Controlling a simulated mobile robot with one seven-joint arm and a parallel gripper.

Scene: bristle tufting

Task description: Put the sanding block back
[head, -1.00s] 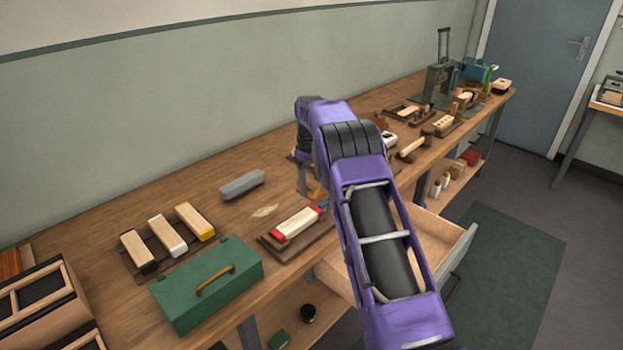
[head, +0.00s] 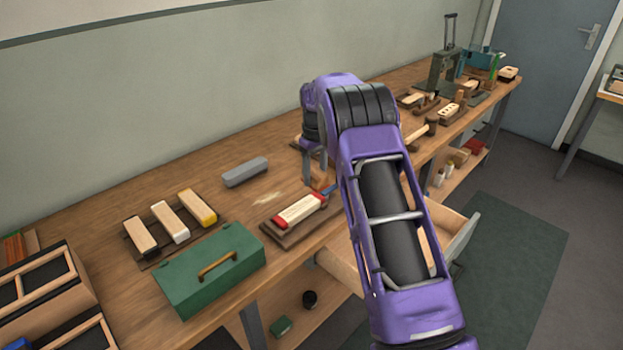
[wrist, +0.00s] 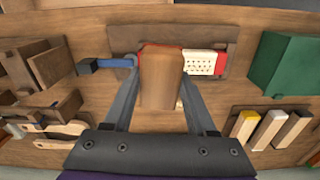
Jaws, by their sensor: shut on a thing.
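My gripper (wrist: 160,84) is shut on a brown wooden block (wrist: 161,80), which looks like the sanding block. The block also shows below my gripper in the head view (head: 317,184), partly hidden by a finger. It is held above the bench, close to the dark wooden fixture (wrist: 180,31) that carries a pale, red-ended brush block (wrist: 208,62). In the wrist view the held block covers part of that brush block. I cannot tell the exact gap beneath it.
A grey block (head: 245,172) lies on the bench, left of my gripper. A green toolbox (head: 185,286) and several brush blocks on a dark rack (head: 150,263) are further left. An open drawer (head: 463,241) juts out in front. Bare bench lies behind the rack.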

